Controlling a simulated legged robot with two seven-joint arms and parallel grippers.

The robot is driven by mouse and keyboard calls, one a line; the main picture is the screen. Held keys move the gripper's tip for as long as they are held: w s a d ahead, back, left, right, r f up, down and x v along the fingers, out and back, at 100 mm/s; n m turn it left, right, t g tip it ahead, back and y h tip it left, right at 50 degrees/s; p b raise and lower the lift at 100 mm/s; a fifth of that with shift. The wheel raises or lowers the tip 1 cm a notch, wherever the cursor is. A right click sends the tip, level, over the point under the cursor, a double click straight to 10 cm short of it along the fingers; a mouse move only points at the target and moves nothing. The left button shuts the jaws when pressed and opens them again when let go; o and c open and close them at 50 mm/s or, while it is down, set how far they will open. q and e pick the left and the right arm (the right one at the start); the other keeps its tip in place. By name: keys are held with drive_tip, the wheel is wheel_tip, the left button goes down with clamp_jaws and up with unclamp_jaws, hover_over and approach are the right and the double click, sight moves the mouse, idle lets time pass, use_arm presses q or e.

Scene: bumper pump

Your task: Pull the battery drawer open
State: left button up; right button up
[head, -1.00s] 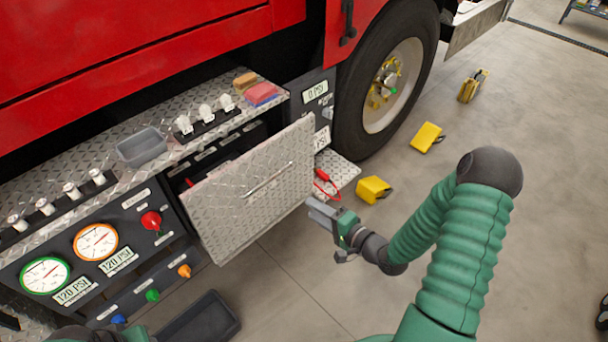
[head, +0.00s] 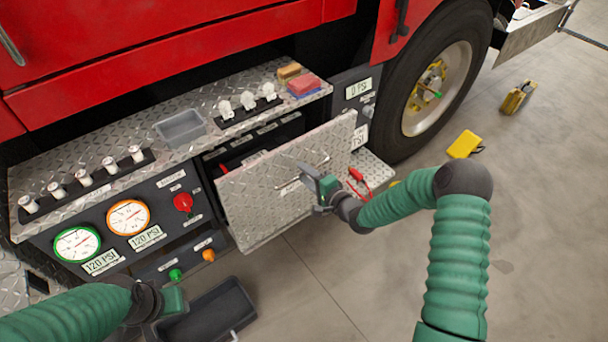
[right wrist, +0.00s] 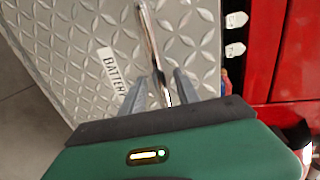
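The battery drawer's diamond-plate front (head: 262,200) stands out from the cabinet, with dark space showing behind its top edge. Its metal bar handle (head: 318,163) runs across the front; in the right wrist view the handle (right wrist: 150,40) passes beside a label reading BATTERY. My right gripper (head: 318,185) is at the handle. In the right wrist view its two fingers (right wrist: 160,90) are apart, one on each side of the bar, with gaps showing. My left gripper (head: 172,302) is low at the left, away from the drawer; its fingers are not clear.
A panel with gauges (head: 128,217) and coloured knobs is left of the drawer. A side plate with red clamps (head: 358,178) is to its right, near the tire (head: 400,110). A black tray (head: 215,315) lies below. Yellow chocks (head: 465,144) sit on the floor.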

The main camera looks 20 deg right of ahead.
drive_tip(key=shift+w+a+f, duration=0.1)
drive_tip(key=shift+w+a, duration=0.05)
drive_tip(key=shift+w, duration=0.4)
clamp_jaws()
drive_tip(key=shift+s+f, duration=0.2)
drive_tip(key=shift+f, duration=0.05)
idle(0.8)
